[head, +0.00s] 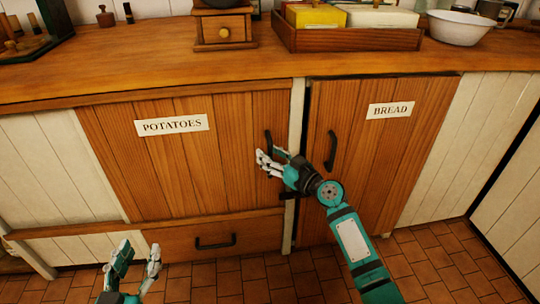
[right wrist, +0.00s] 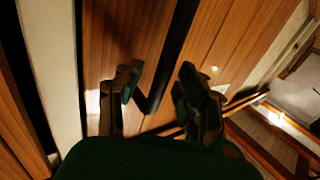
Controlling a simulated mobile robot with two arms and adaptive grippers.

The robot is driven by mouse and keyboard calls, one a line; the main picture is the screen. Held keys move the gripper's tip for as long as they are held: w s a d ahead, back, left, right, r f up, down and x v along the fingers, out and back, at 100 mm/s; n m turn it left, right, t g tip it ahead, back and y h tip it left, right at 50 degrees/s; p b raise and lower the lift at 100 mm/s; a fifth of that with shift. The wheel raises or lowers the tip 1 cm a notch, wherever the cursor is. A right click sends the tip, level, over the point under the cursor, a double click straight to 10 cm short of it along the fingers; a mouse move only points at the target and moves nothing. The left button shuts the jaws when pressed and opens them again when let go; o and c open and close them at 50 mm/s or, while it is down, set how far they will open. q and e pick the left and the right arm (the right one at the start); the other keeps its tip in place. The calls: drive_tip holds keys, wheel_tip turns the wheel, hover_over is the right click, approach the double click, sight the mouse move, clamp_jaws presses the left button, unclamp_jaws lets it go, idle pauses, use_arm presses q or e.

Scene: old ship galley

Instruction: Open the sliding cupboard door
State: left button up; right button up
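The wooden door labelled POTATOES (head: 180,160) sits flush in the cupboard front, left of a pale post. Its black handle (head: 268,140) is near its right edge, partly hidden by my right gripper (head: 270,157). In the right wrist view, the dark handle (right wrist: 175,55) runs between the two spread fingers of this gripper (right wrist: 160,85). The fingers look open, with gaps to the handle; contact cannot be made out. My left gripper (head: 133,262) is open and empty, low in front of the drawer. Which door slides cannot be told from their looks.
The BREAD door (head: 375,150) with its black handle (head: 331,150) stands right of the post (head: 296,120). A drawer (head: 225,238) lies below. The counter (head: 150,62) above carries a coffee grinder (head: 224,28), a wooden tray (head: 345,40) and a white bowl (head: 462,28).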

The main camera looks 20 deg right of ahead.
drive_tip(key=shift+w, duration=0.15)
drive_tip(key=shift+c, duration=0.5)
clamp_jaws()
drive_tip(key=shift+a+f, duration=0.1)
drive_tip(key=shift+f, duration=0.05)
